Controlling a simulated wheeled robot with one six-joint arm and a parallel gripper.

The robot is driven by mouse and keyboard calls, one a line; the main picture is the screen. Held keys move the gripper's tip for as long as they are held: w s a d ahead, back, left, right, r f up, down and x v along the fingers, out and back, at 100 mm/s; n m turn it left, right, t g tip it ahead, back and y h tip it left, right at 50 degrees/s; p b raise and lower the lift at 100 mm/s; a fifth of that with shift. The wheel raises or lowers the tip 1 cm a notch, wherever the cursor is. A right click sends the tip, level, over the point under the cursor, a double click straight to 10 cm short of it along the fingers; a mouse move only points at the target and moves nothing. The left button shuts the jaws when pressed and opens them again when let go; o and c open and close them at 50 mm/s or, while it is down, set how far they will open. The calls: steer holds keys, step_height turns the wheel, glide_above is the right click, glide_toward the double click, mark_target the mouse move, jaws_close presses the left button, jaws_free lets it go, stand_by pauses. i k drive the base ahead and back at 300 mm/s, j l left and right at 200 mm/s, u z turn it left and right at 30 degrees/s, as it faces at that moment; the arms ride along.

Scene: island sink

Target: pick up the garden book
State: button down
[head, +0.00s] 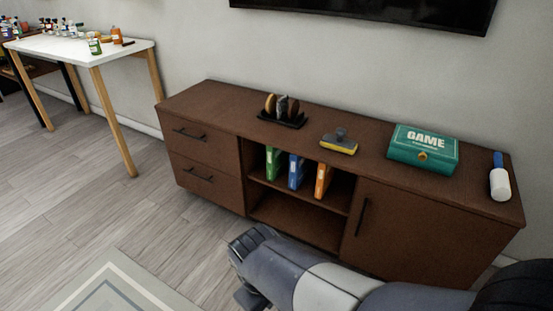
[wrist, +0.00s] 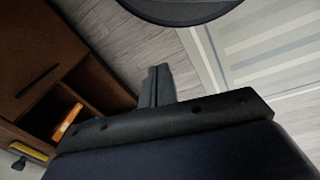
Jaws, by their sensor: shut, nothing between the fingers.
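Three upright books or binders stand in the open upper shelf of a brown cabinet (head: 207,98) in the head view: a green one (head: 273,163), a blue one (head: 295,171) and an orange one (head: 322,181). Their titles are too small to read, so I cannot tell which is the garden book. The orange one also shows in the wrist view (wrist: 67,122). My gripper (wrist: 158,72) is shut and empty, its fingers over the floor in front of the cabinet and apart from the books. In the head view my arm hides part of the cabinet's lower front.
On the cabinet top are a dark holder with round items (head: 282,118), a yellow-based brush (head: 339,142), a green game box (head: 422,150) and a white bottle (head: 499,182). A white table (head: 75,48) with bottles stands left. A rug (head: 115,290) lies on open floor.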

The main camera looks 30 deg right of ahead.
mark_target(278, 160)
steer(key=i+l+u, duration=0.35)
steer(key=l, duration=0.3)
steer(key=i+l+u, duration=0.2)
steer(key=l, duration=0.2)
steer(key=i+l+u, duration=0.15)
steer(key=l, duration=0.2)
